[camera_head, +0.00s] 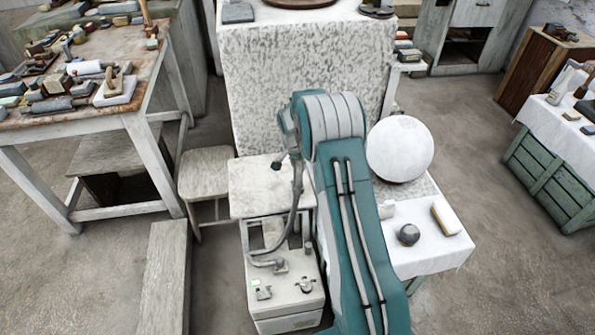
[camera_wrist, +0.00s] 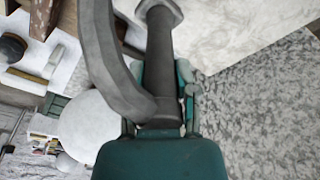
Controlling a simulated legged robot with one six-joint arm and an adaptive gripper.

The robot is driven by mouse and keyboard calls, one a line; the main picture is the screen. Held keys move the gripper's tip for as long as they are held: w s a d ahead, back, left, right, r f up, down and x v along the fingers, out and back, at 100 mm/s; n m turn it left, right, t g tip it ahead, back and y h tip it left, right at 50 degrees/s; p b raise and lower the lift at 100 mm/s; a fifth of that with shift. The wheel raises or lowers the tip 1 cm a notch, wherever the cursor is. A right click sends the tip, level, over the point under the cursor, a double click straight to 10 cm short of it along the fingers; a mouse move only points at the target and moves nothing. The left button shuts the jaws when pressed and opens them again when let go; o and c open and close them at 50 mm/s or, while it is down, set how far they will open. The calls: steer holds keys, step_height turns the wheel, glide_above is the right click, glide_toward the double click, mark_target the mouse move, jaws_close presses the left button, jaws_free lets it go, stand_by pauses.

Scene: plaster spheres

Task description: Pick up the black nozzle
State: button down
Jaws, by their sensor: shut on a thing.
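The black nozzle (camera_wrist: 160,50) is a dark grey-black tube with a wider flared end at the top of the wrist view. A thick grey hose (camera_wrist: 108,55) curves beside it and meets it near its lower end. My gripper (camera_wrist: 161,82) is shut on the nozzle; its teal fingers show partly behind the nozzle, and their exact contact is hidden. In the head view the nozzle's dark end (camera_head: 278,164) shows left of my arm, above a pale slab. The hose (camera_head: 297,185) runs down to a white machine (camera_head: 285,290).
A big white sphere (camera_head: 399,149) stands right of my arm, near a white-clothed table (camera_head: 435,255) with a dark round object (camera_head: 408,234). A wooden stool (camera_head: 207,170) and cluttered workbench (camera_head: 85,125) stand at left.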

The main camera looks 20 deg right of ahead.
steer(key=s+a+r, duration=0.6)
steer(key=s+r, duration=0.3)
steer(key=s, duration=0.3)
steer(key=shift+s+a+r, duration=0.2)
steer(key=shift+r, duration=0.1)
